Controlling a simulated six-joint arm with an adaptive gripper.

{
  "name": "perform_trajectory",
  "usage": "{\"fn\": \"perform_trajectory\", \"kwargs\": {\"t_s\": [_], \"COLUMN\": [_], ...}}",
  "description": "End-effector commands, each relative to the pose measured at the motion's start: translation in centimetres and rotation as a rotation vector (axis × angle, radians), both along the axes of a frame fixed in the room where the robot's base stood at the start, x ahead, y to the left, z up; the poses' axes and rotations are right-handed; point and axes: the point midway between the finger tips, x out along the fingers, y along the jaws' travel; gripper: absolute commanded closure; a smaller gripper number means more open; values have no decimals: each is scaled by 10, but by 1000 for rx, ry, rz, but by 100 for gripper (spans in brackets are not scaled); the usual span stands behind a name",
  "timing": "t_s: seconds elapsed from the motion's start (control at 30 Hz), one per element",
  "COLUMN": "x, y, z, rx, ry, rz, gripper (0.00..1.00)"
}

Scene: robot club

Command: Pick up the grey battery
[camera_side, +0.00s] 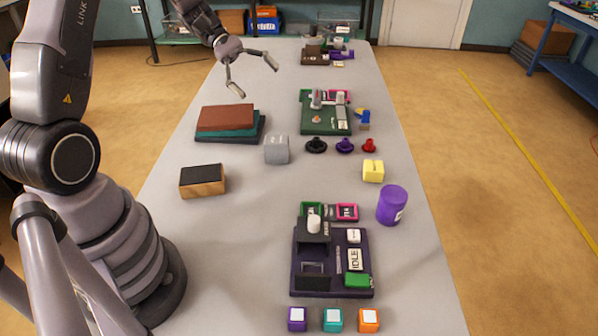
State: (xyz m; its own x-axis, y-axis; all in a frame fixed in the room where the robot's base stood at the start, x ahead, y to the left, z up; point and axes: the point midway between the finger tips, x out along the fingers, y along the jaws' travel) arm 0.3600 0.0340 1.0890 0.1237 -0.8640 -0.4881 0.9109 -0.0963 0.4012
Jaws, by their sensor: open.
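My gripper (257,81) hangs in the air over the far left part of the table, its two fingers spread wide with nothing between them. No piece is plainly marked as the grey battery. A light grey block (277,149) stands on the table, left of the table's middle and nearer the camera than my gripper. Small grey pieces (341,105) also sit on a green board (318,126) to the right of my gripper. I cannot tell which of these is the battery. My gripper touches none of them.
Stacked books (226,119) lie left of the grey block. A black-topped wooden box (202,181), a purple cylinder (391,205), a yellow block (373,171) and dark knobs (316,145) stand around. The grey table (240,240) is bare at near left.

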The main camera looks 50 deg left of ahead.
Motion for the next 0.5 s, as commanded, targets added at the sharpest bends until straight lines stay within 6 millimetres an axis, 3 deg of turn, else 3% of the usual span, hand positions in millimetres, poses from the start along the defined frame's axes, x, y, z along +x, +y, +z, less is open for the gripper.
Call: {"fn": "perform_trajectory", "kwargs": {"t_s": [0.03, 0.2, 0.4, 0.5], "x": [12, 43, 51, 50], "y": [16, 68, 118, 130], "z": [-22, -89, -159, -178], "rx": [-90, -365, -593, -650], "ry": [47, 137, 183, 188], "rz": [87, 380, 655, 729], "gripper": [21, 21, 21, 21]}}
